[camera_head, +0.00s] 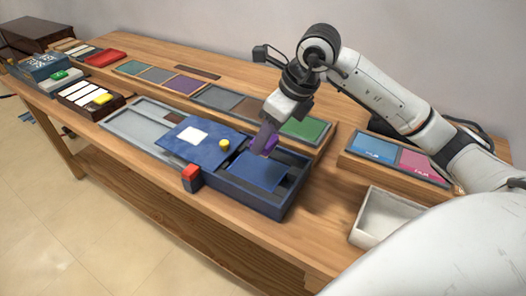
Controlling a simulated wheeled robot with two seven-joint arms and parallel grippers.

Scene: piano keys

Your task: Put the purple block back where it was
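The purple block (271,144) is at the fingertips of my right gripper (266,138), over the open right part of a dark blue box (238,196). The gripper points down and appears shut on the block; a finger hides part of it. The blue floor of the box (257,174) lies just below, and I cannot tell whether the block touches it. A purple panel (185,86) is in the row of coloured panels behind the box. My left gripper is not in view.
A blue lid-like plate (200,147) with a white square and yellow knob lies left of the gripper. A red-topped block (191,175) is at the box's front. A white tray (385,216) and blue and pink panels (374,149) are right. Piano-like keys (81,94) are far left.

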